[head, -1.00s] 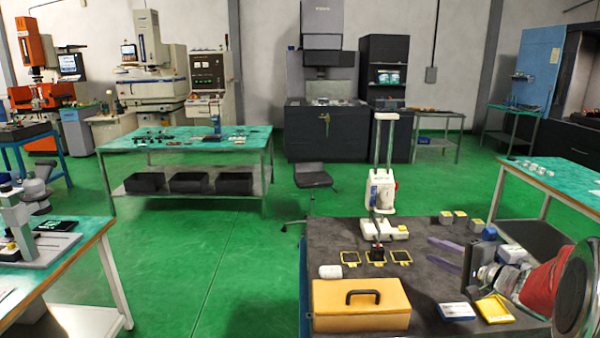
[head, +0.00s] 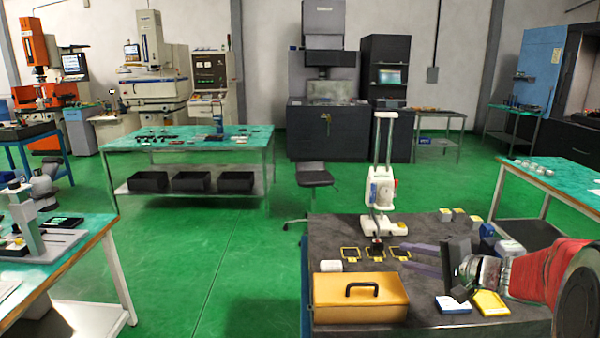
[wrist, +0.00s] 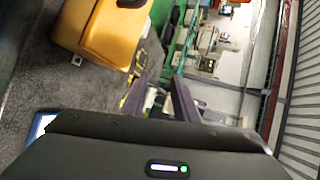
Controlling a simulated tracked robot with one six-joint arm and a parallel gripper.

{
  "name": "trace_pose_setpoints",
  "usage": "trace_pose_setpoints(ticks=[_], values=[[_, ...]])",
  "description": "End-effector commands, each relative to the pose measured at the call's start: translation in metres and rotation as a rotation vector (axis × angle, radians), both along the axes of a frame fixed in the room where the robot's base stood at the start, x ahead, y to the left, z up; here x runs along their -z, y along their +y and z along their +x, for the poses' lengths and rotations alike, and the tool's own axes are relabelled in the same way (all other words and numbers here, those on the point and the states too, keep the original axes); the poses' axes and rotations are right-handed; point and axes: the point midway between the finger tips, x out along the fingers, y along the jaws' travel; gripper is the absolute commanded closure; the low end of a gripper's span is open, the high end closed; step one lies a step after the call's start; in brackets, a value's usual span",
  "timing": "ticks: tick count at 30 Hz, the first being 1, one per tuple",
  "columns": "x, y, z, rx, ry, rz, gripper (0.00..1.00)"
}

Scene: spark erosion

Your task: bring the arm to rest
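My gripper (head: 402,257) is at the right of the grey-topped bench, its two purple fingers pointing left. The fingers are apart with nothing visible between them, and they also show apart in the wrist view (wrist: 161,92). My arm reaches in from the right edge with a red sleeve. The gripper appears to be above the bench; its exact height is hard to tell.
The bench (head: 335,235) holds a yellow case (head: 360,300) with a black handle, a white upright stand (head: 382,190), yellow square frames (head: 351,254), small grey blocks (head: 460,216), and white and yellow trays (head: 490,303). The green floor (head: 215,250) to the left is clear.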

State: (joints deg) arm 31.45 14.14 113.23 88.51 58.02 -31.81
Motion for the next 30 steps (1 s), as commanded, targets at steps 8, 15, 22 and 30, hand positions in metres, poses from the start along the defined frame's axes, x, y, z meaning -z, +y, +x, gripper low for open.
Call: trace_pose_setpoints(ticks=[8, 15, 22, 30], values=[[-0.009, 0.076, -0.056, -0.183, 0.078, -0.163, 0.72], [-0.008, 0.124, -0.117, -0.327, 0.146, -0.341, 0.72], [-0.002, 0.15, -0.176, -0.434, 0.195, -0.529, 0.72], [0.007, 0.158, -0.239, -0.523, 0.227, -0.767, 0.72]])
